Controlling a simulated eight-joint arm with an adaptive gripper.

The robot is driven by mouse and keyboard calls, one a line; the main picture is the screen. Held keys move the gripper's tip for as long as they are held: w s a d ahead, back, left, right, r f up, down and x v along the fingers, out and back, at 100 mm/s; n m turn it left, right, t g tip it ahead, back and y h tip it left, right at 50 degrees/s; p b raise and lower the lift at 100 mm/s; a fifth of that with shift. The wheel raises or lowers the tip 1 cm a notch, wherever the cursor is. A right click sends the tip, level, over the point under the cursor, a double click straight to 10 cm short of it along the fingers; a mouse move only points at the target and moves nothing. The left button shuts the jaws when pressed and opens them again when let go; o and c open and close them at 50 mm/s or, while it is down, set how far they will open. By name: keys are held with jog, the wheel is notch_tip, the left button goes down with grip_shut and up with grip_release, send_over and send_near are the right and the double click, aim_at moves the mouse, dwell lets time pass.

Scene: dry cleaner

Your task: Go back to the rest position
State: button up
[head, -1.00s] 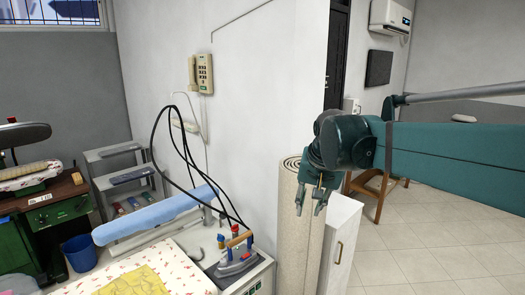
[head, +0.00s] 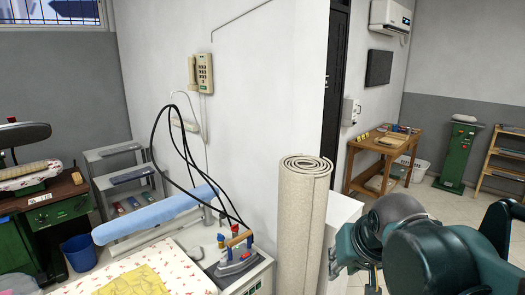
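My gripper (head: 355,278) is at the bottom right of the head view, in front of the white cabinet and to the right of the rolled beige carpet. Only a small part of its fingers shows, near the bottom edge. I cannot tell whether they are apart or together. I see nothing held in it. My teal arm is folded close at the lower right, and part of it is cut off by the picture edge.
The rolled carpet (head: 303,215) stands upright left of my gripper, by the white cabinet (head: 345,208). An iron (head: 236,258) rests on the pressing table at the left. A wooden table (head: 385,148) stands farther back. Tiled floor (head: 455,220) lies open at the right.

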jog(key=s+d+f+n+t, duration=0.1)
jog(key=s+d+f, duration=0.1)
jog(key=s+f, duration=0.4)
jog(key=shift+s+f, duration=0.35)
jog(key=shift+s, duration=0.85)
